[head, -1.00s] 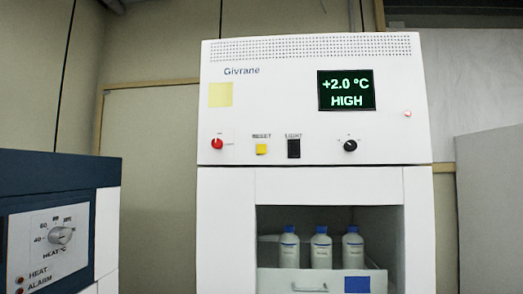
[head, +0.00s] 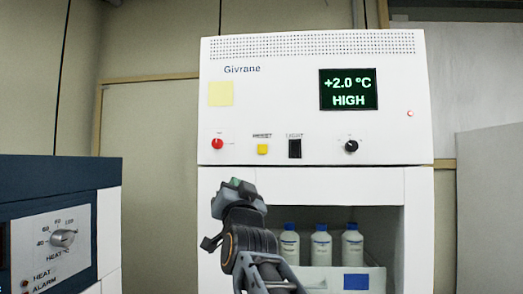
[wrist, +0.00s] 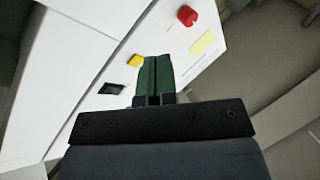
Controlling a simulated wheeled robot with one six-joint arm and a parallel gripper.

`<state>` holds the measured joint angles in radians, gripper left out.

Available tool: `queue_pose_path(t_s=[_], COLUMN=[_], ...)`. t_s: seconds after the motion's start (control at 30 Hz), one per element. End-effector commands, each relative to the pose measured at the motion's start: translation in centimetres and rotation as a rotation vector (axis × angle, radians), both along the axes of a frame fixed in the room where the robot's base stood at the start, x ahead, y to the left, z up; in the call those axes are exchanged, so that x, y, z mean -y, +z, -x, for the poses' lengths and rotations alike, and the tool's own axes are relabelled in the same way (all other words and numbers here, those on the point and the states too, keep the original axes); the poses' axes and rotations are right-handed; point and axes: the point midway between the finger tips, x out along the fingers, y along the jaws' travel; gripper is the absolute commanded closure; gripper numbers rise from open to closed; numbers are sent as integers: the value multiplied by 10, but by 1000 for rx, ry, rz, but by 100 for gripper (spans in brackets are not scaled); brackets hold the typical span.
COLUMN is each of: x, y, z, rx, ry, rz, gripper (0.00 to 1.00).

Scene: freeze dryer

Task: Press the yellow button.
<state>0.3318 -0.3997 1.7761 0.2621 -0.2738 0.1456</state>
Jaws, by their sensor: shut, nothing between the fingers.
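In the wrist view the yellow button (wrist: 135,60) shows just left of my gripper's green fingertips (wrist: 158,62). The fingers are shut together with nothing between them. I cannot tell how far the fingertips are from the panel.
A red knob (head: 217,144) is left of the button, and a black light switch (head: 294,148) and a black knob (head: 351,146) are right of it. A yellow note (head: 221,94) is above. White bottles (head: 321,247) stand in the open compartment below. A blue-and-white appliance (head: 106,220) is at left.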

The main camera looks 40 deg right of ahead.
Motion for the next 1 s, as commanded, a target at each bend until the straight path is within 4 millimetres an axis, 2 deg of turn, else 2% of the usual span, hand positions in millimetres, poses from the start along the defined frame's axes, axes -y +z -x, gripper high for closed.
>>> queue_pose_path(t_s=[0.03, 0.1, 0.2, 0.3, 0.57, 1.0], x=[8, 16, 23, 28, 31, 38], y=[21, 43, 67, 82, 92, 93], z=[8, 18, 32, 42, 50, 42], rx=[72, 162, 264, 328, 380, 375], ry=[-27, -57, -91, -111, -127, -128], rz=[3, 7, 14, 21, 24, 24], gripper=[100, 100, 100, 100, 100, 100])
